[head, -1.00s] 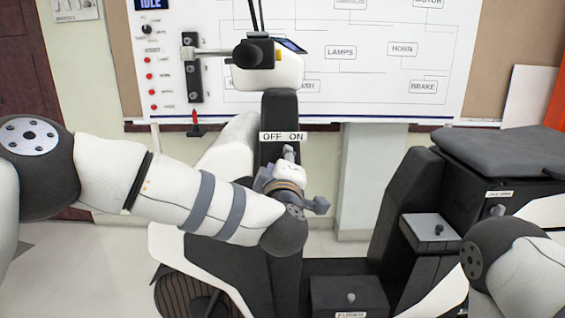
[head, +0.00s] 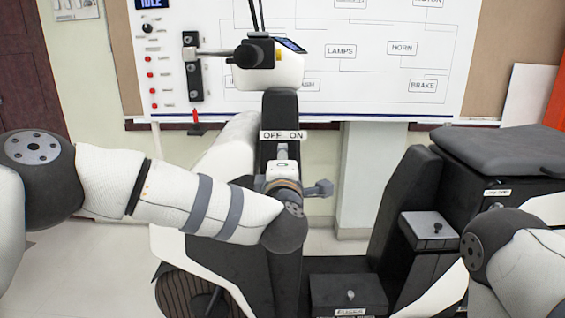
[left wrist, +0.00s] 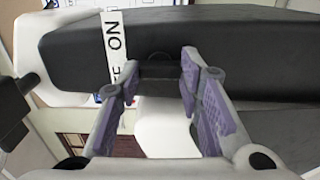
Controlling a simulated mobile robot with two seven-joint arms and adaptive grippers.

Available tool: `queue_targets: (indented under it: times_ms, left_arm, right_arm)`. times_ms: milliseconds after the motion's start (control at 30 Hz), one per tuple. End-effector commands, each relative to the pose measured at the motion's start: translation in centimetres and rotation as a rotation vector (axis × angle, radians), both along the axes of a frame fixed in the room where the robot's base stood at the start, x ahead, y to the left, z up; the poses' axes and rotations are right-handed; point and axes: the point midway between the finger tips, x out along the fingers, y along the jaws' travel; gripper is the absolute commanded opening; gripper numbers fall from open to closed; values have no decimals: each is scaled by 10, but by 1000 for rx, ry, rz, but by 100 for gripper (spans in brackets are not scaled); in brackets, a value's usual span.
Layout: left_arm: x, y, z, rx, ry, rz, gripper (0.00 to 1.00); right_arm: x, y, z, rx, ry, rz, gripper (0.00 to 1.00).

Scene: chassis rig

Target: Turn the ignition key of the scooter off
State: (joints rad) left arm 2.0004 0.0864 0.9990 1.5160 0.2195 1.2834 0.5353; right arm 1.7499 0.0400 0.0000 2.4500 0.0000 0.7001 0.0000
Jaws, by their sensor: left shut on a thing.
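The scooter (head: 215,160) stands in front of me with its dark steering column facing me. A white OFF ON label (head: 283,135) is on the column, OFF on the left and ON on the right; part of it shows in the left wrist view (left wrist: 114,45). My left gripper (head: 283,150) points at the column just below the label. In the left wrist view its fingers (left wrist: 160,66) close on a small dark piece, the ignition key (left wrist: 160,71), which the gripper hides in the head view. My right gripper is out of view.
A handlebar and display (head: 268,55) stand above the column. A whiteboard (head: 345,60) with circuit labels is behind. Another knobbed box (head: 348,293) is low in front.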

Motion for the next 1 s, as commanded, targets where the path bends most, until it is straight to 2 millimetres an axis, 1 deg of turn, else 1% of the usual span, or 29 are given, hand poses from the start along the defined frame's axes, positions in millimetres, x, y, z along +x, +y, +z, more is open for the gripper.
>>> queue_targets:
  times_ms: [267, 300, 367, 400, 667, 733, 767, 833, 1000]
  left_arm:
    - [-1, -2, 0, -3, 1, -5, 5]
    - [-1, -2, 0, -3, 1, -5, 38]
    - [-1, -2, 0, -2, 1, -4, 51]
    - [0, -1, 0, -2, 1, -4, 53]
    - [-1, -1, 0, -1, 0, -2, 53]
    - [-7, -1, 0, -1, 1, -3, 53]
    - [-11, -1, 0, -1, 1, -4, 53]
    - [-27, -1, 1, 1, 1, -5, 53]
    - [-75, -2, 0, 1, 1, -7, 53]
  right_arm:
    - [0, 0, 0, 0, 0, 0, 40]
    - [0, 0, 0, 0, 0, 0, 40]
    - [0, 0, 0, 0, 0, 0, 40]
    - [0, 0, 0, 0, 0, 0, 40]
    - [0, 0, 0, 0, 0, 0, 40]
    - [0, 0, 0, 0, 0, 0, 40]
    - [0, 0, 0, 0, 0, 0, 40]
    - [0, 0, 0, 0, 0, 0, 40]
    - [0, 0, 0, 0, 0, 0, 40]
